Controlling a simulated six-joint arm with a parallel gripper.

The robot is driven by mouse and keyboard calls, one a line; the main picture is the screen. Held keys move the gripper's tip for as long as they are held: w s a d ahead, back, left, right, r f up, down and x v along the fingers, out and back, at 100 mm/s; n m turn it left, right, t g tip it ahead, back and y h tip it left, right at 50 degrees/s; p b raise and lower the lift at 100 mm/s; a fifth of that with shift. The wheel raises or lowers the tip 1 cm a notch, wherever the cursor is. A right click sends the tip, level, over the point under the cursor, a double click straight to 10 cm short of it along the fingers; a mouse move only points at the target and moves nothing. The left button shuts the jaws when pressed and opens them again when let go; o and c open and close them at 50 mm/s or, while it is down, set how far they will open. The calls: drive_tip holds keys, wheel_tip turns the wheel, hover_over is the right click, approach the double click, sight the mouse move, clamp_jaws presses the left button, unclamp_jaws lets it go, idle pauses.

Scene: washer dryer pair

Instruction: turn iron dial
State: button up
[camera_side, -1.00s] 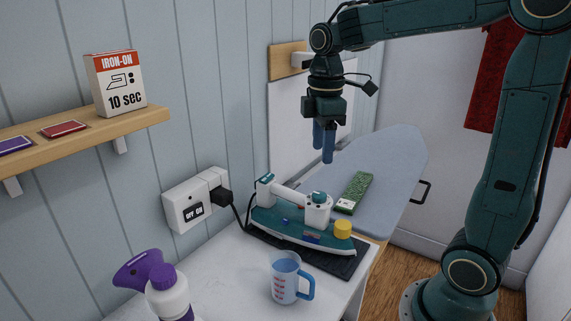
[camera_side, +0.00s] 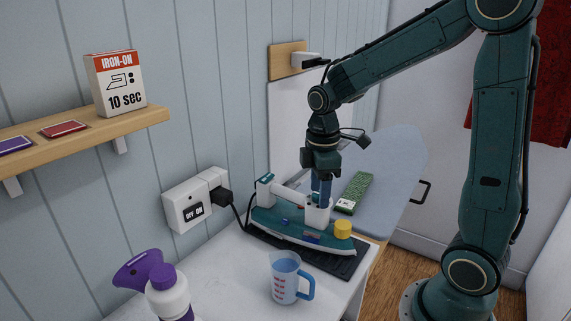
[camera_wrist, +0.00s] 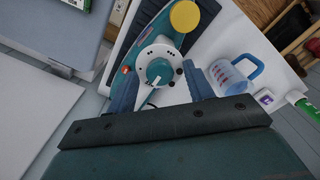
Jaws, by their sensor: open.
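The iron (camera_side: 285,225) has a teal body and a white handle, and rests on a dark ribbed mat (camera_side: 350,265) on the white counter. In the wrist view its dial (camera_wrist: 159,71) is a teal knob with a white pointer on a round white face with dark marks. My gripper (camera_side: 320,203) is open and points down at the dial end of the iron. In the wrist view its fingers (camera_wrist: 160,76) are on either side of the dial, apart from each other. In the side view the fingers hide most of the dial, and I cannot tell whether they touch it.
A yellow cap (camera_side: 342,229) sits on the iron close to my gripper. A measuring cup (camera_side: 284,279) and a spray bottle (camera_side: 165,290) stand nearer the camera. The ironing board (camera_side: 390,165) with a green packet (camera_side: 356,187) is behind. A cord runs to the wall outlet (camera_side: 187,203).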

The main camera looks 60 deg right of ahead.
drive_tip(key=c, duration=1)
